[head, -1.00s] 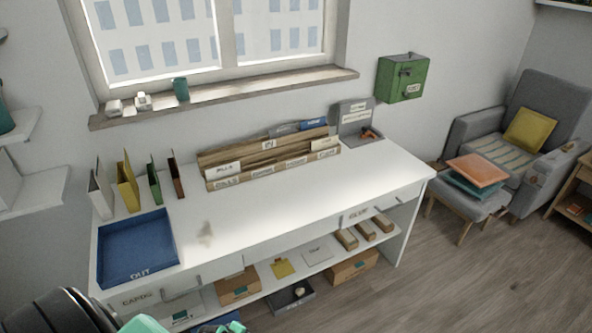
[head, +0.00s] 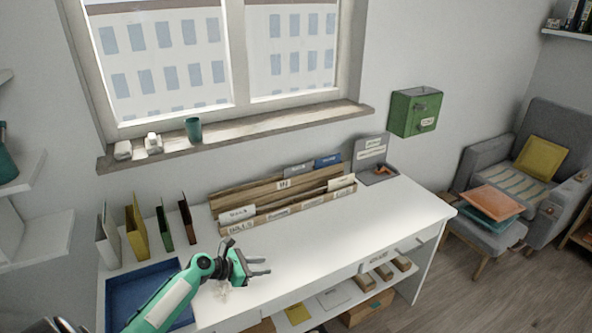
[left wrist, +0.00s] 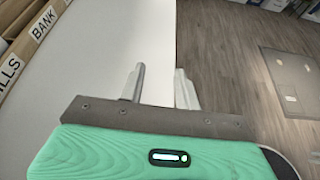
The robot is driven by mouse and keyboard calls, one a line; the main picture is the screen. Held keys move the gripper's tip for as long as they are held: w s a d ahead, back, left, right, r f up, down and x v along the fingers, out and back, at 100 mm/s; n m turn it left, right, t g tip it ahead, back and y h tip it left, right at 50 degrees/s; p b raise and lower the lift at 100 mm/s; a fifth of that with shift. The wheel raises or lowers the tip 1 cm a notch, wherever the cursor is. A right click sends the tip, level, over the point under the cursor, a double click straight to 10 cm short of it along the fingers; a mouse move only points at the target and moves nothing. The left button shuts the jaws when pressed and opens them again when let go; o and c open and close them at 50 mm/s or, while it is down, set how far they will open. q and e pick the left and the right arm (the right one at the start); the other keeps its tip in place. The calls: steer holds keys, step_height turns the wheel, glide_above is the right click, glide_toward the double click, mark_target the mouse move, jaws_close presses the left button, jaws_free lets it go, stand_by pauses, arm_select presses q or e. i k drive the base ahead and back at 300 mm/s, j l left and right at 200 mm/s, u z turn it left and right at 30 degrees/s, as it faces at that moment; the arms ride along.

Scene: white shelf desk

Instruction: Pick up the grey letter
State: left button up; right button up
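A grey letter (head: 298,170) stands in the back row of the wooden letter organizer (head: 262,207), left of a blue one (head: 328,161). Only its upper part shows above the wood. My left gripper (head: 268,266) is over the white desk, in front of the organizer and apart from it. Its two fingers are spread with nothing between them, as the left wrist view (left wrist: 160,85) also shows. The grey letter cannot be made out in the left wrist view. My right gripper is not in view.
A blue tray (head: 122,294) and several upright folders (head: 137,230) stand at the desk's left. A grey stand (head: 370,150) is at the back right. A window sill juts out above.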

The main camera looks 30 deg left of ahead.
mark_target(302, 168)
steer(key=i+j, duration=1.25)
steer(key=j, duration=0.25)
